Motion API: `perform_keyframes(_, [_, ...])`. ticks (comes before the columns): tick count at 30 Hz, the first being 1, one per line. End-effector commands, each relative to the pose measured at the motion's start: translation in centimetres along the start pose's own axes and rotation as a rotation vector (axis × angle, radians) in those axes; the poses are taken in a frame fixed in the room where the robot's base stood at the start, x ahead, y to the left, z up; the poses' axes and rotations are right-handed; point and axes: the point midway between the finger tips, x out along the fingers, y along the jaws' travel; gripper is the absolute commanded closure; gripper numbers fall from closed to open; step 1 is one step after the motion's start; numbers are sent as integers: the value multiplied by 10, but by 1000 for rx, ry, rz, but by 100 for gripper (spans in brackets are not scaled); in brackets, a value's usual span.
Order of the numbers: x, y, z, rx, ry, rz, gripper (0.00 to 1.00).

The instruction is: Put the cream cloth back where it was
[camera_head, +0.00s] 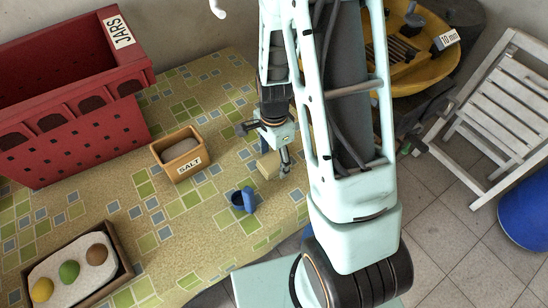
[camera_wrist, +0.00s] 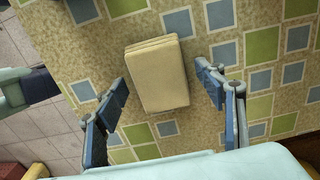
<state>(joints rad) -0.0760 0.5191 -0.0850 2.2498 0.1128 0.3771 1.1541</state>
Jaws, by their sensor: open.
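The cream cloth (camera_head: 267,165) is a folded, block-like stack lying on the patterned table covering, near the table's right edge. In the wrist view the cloth (camera_wrist: 156,75) lies between the fingers, with bare covering showing on both sides. My gripper (camera_head: 266,148) is open above the cloth. In the wrist view my gripper (camera_wrist: 161,78) has one blue-padded finger on each side of the cloth, and neither visibly touches it. The arm and gripper hide part of the cloth in the head view.
A wooden SALT box (camera_head: 191,166) and a blue mug (camera_head: 244,199) stand near the cloth. A red JARS crate (camera_head: 130,83) is at the back left. A box (camera_head: 122,270) with three balls is at the front left.

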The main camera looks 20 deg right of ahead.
Motion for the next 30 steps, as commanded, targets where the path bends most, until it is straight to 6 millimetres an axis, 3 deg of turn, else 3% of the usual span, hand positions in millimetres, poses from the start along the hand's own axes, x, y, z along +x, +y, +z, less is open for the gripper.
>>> perform_keyframes(18, [-106, -1, 0, -1, 0, -3, 36])
perform_keyframes(24, [-120, 0, 0, 0, 1, -1, 36])
perform_keyframes(30, [-121, 0, 0, 0, 0, 0, 36])
